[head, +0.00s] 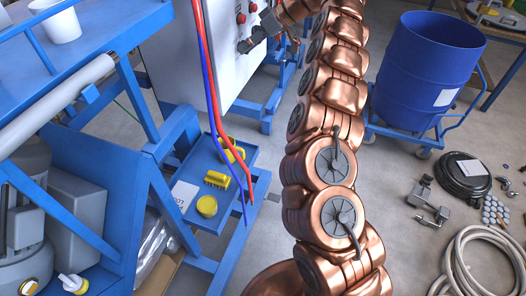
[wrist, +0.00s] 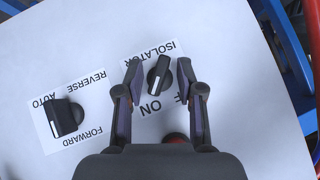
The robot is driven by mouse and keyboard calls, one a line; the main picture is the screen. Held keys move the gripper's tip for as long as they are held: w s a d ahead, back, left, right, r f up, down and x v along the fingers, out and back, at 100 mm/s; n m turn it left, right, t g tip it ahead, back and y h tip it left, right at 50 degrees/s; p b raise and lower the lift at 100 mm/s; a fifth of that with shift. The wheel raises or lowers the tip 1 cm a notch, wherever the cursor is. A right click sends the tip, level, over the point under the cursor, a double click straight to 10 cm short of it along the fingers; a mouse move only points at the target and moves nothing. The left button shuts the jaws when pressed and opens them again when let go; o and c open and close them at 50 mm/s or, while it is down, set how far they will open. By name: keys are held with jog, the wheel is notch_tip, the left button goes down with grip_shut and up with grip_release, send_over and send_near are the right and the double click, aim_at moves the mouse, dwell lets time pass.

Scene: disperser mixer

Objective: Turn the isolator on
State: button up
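The isolator knob (wrist: 159,75) is a black rotary switch with a white pointer line, on a white label reading "ISOLATOR" and "ON", upside down in the wrist view. A letter "F" shows beside the right finger, which hides the rest of that word. The knob sits tilted, its upper end leaning right. My gripper (wrist: 160,76) is open, one finger on each side of the knob, with a visible gap at both sides. In the head view my gripper (head: 250,44) is at the face of the grey control cabinet (head: 185,62), and the isolator knob is hard to make out there.
A second black knob (wrist: 66,117) marked AUTO, REVERSE and FORWARD is left of the isolator. A red button (wrist: 176,138) shows partly behind my gripper. Red and blue hoses (head: 208,85) hang before the cabinet. A blue drum (head: 425,65) stands at right.

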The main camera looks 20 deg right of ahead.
jog(key=shift+a+f+n+t+h+b, duration=0.15)
jog(key=shift+n+t+h+b, duration=0.3)
jog(key=shift+b, duration=0.65)
jog(key=shift+s+n+t+h+b, duration=0.1)
jog(key=shift+n+t+h+b, duration=0.35)
jog(key=shift+b, duration=0.45)
